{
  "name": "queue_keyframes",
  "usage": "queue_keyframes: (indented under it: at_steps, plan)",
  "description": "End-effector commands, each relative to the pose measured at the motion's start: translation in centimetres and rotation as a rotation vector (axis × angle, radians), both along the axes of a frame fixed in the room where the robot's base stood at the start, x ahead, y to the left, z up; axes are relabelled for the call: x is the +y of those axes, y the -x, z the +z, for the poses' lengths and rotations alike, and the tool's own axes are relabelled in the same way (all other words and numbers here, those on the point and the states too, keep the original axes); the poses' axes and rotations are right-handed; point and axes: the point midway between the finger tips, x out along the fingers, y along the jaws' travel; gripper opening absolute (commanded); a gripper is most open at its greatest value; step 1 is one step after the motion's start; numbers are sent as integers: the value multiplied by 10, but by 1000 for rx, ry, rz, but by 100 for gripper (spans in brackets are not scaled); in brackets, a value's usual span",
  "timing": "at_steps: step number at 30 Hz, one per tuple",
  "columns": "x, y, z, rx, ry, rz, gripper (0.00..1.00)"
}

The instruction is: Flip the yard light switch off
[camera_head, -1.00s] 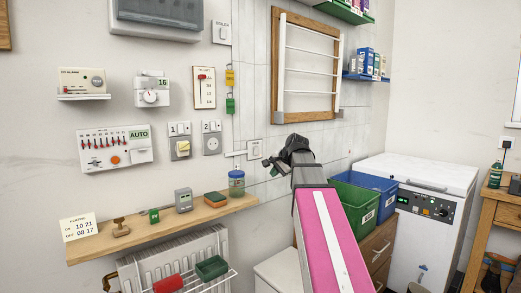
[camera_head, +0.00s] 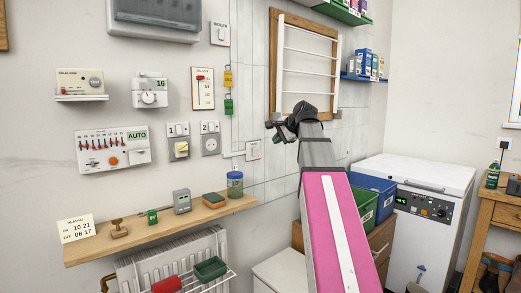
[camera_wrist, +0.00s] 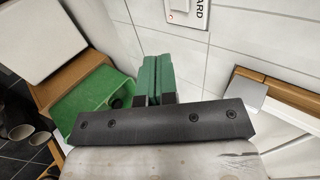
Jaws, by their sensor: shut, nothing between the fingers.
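A white switch plate (camera_wrist: 187,12) with lettering ending in "ARD" and a small red mark shows at the top edge of the wrist view, partly cut off. A small white plate (camera_head: 253,150) on the wall in the head view appears to be the same one; its switch position is too small to tell. My gripper (camera_head: 268,124) is just above and right of that plate in the head view, apart from it. In the wrist view my gripper (camera_wrist: 158,68) has its green-padded fingers shut together and empty, below the plate in the picture.
A wooden wall rack (camera_head: 273,60) is behind and above my gripper. A shelf (camera_head: 130,238) with small items runs along the left wall. Green (camera_head: 363,212) and blue (camera_head: 384,185) crates and a white chest (camera_head: 432,172) stand to the right. Other switches and control panels are at left.

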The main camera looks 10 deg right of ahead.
Motion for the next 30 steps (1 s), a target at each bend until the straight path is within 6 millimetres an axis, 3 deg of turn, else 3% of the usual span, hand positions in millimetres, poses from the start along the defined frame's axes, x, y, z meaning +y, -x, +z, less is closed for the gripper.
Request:
queue_keyframes:
  at_steps: [8, 20, 24, 30]
  plan:
    - [11, -19, -17, 1, 0, 2, 0]
    - [40, -69, -64, 2, 1, 2, 0]
    - [49, -88, -60, 0, 1, 2, 0]
    - [57, -100, -58, 0, 1, 1, 0]
